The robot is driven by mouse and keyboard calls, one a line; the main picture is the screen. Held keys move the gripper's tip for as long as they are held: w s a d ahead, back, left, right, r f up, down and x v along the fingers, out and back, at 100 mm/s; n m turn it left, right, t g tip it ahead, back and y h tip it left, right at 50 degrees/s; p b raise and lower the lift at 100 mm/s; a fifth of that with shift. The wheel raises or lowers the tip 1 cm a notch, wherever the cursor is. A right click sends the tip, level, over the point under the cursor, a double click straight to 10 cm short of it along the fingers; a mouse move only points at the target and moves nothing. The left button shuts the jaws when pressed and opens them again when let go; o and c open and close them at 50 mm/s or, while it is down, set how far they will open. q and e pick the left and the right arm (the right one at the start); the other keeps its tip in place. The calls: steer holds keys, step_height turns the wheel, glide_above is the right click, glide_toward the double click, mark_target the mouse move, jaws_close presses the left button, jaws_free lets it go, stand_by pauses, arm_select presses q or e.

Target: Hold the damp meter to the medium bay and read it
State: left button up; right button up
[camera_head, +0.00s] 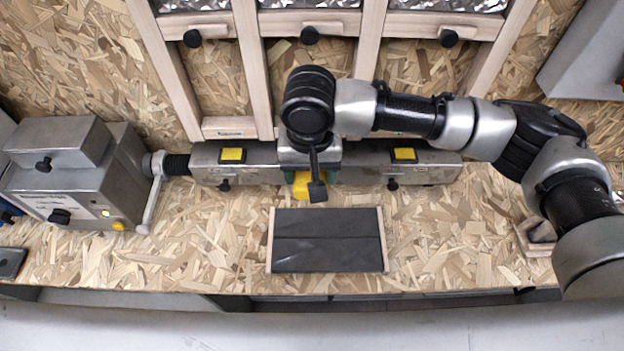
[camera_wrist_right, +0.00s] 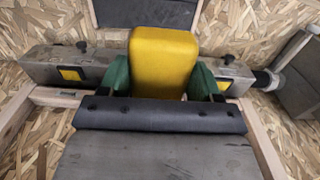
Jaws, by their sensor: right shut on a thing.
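A yellow block, which looks like the damp meter (camera_wrist_right: 164,62), is clasped between the green fingers of my right gripper (camera_wrist_right: 161,78) in the wrist view. In the head view only a little yellow (camera_head: 301,191) shows under my right gripper (camera_head: 303,177), beside the middle of the steel beam. The meter's display and readout do not show. Wooden uprights form several bays behind the beam: a left bay (camera_head: 214,80), a middle bay (camera_head: 284,55) and a right bay (camera_head: 425,68). No label shows which is medium. My left gripper is out of view.
The long steel beam (camera_head: 245,172) with yellow pads lies along the bench. A dark panel with wooden sides (camera_head: 327,240) lies in front. A grey metal machine (camera_head: 85,180) with a crank stands left.

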steer(key=w+b, duration=0.3)
steer(key=w, duration=0.2)
steer(key=shift+w+f, duration=0.15)
steer(key=w, duration=0.2)
steer(key=w+p, duration=0.1)
steer(key=w, duration=0.1)
steer(key=shift+r, duration=0.25)
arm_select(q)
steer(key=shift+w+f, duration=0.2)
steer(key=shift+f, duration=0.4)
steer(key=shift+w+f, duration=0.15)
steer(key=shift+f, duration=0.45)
arm_select(e)
steer(key=shift+w, duration=0.9)
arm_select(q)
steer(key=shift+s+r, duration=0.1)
arm_select(e)
steer(key=shift+w, duration=0.25)
arm_select(q)
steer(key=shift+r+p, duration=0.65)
steer(key=shift+p, duration=0.25)
